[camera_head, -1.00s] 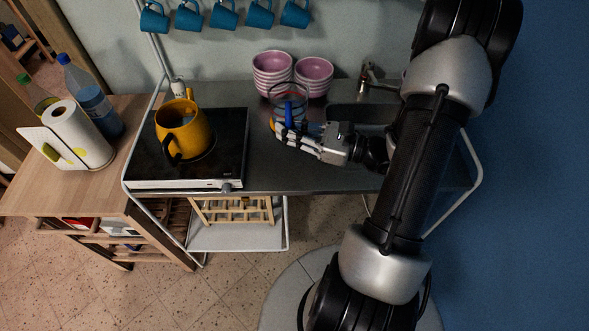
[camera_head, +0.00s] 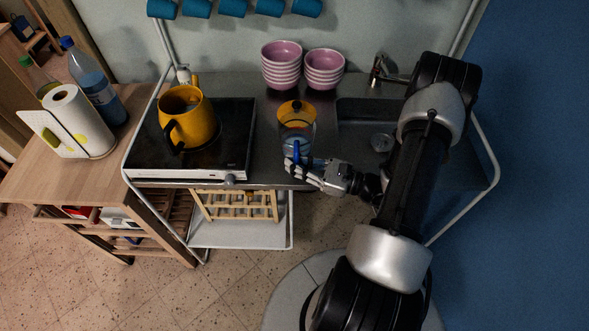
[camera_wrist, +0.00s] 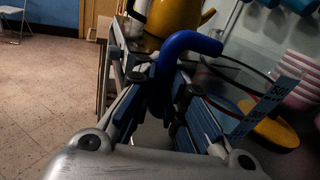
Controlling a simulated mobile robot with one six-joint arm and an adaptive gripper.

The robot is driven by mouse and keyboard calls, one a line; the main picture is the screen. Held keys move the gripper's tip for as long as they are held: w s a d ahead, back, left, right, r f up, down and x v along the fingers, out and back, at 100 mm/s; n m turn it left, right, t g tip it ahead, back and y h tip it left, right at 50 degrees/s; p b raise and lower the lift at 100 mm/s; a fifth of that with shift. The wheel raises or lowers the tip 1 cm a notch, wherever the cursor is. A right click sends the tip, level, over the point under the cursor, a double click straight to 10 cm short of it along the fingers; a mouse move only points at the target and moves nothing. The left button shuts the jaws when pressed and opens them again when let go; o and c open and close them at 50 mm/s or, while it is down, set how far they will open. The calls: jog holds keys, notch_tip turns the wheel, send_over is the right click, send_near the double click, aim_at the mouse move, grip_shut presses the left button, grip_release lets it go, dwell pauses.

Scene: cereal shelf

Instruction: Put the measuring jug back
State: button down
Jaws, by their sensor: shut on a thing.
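The measuring jug (camera_head: 304,132) is clear, with a blue handle (camera_head: 296,152) facing me. It is over the front part of the metal counter, right of the hob. My gripper (camera_head: 297,165) is shut on the handle from the front. In the wrist view the handle (camera_wrist: 192,42) rises between the fingers (camera_wrist: 165,92), and the clear jug with blue scale marks (camera_wrist: 272,92) is to the right. The jug looks roughly upright. I cannot tell whether its base touches the counter.
A yellow round thing (camera_head: 297,110) is on the counter behind the jug. Pink bowl stacks (camera_head: 282,66) stand at the back. A yellow pot (camera_head: 188,118) sits on the hob (camera_head: 235,150) at left. The sink (camera_head: 375,118) is right. Blue mugs (camera_head: 233,7) hang above.

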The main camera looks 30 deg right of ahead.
jog(key=shift+f, duration=0.9)
jog(key=shift+f+b, duration=0.2)
jog(key=shift+b, duration=0.1)
jog(key=c, duration=1.6)
grip_release()
jog(key=shift+c, duration=0.2)
jog(key=shift+r, duration=0.1)
jog(key=shift+r, duration=0.2)
jog(key=p+v, duration=0.2)
jog(key=v, duration=1)
